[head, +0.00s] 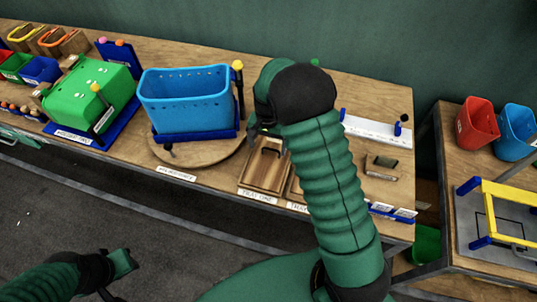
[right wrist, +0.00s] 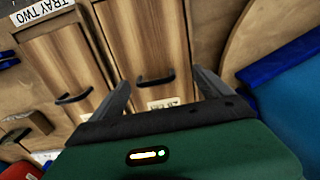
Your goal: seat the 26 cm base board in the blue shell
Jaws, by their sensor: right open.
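The blue shell (head: 185,105) sits upright and open-topped in a dark blue cradle (head: 190,135) on a round wooden turntable (head: 215,152). A wooden board (head: 262,172) with a dark handle lies in the tray one area, right of the turntable. The right wrist view shows two such boards side by side, a nearer one (right wrist: 150,45) and one to its left (right wrist: 65,70). I cannot read which is 26 cm. My right gripper (right wrist: 162,92) is open, its fingers either side of the nearer board's handle, apparently empty. My left gripper (head: 125,265) is low at left, away from the bench; its jaws are unclear.
A green shell (head: 90,92) stands in another blue cradle at left. My right arm hides part of the bench. A white strip (head: 375,130) lies at the back right. Red (head: 477,122) and blue (head: 515,132) bins and a yellow frame (head: 510,195) are on the right table.

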